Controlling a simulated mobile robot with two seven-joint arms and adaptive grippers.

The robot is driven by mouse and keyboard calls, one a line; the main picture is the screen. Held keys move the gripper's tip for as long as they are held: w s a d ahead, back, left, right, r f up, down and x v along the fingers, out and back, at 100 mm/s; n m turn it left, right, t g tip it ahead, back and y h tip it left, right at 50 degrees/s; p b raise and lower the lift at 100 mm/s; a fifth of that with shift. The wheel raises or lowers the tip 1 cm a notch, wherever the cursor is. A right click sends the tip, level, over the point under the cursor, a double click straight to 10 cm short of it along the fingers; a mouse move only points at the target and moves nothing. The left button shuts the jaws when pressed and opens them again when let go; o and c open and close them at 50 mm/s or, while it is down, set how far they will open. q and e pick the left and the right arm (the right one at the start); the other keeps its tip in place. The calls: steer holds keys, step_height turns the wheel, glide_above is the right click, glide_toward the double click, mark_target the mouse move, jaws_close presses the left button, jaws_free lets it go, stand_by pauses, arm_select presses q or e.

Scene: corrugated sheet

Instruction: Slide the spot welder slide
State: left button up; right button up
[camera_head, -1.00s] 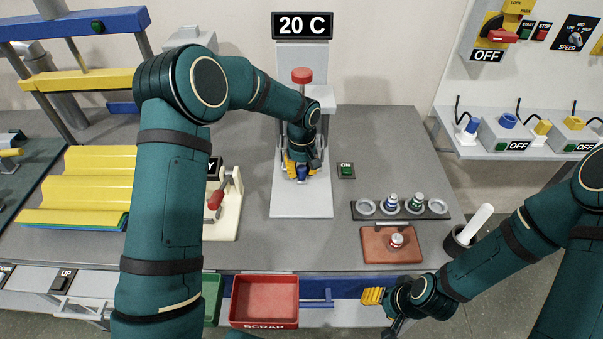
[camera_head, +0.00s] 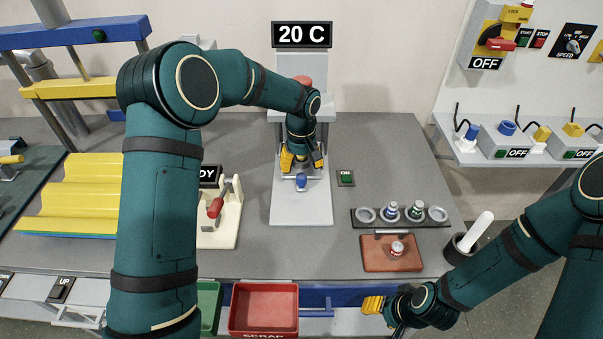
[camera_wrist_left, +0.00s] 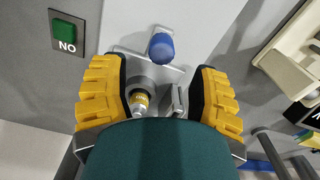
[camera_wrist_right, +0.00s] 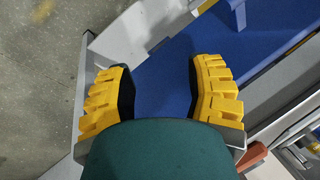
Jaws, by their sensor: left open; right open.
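The spot welder (camera_head: 303,115) stands at the middle back of the bench, with a red top and a grey base plate (camera_head: 302,213). Its slide has a blue knob (camera_head: 301,182) at the front. The left wrist view shows the blue knob (camera_wrist_left: 161,47) on a small grey plate, just beyond the fingertips. A small gold-banded cylinder (camera_wrist_left: 140,101) sits between the fingers. My left gripper (camera_head: 302,163) is open, above and behind the knob, and does not appear to touch it. My right gripper (camera_head: 373,304) is open and empty in front of the bench.
A black rack (camera_head: 400,217) and a brown tray (camera_head: 376,255) lie at right. A red scrap bin (camera_head: 263,306) is at the front edge.

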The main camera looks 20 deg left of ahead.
arm_select(q)
step_height(320, 180, up, 7)
steer(key=shift+r, duration=0.2)
stand_by(0.5)
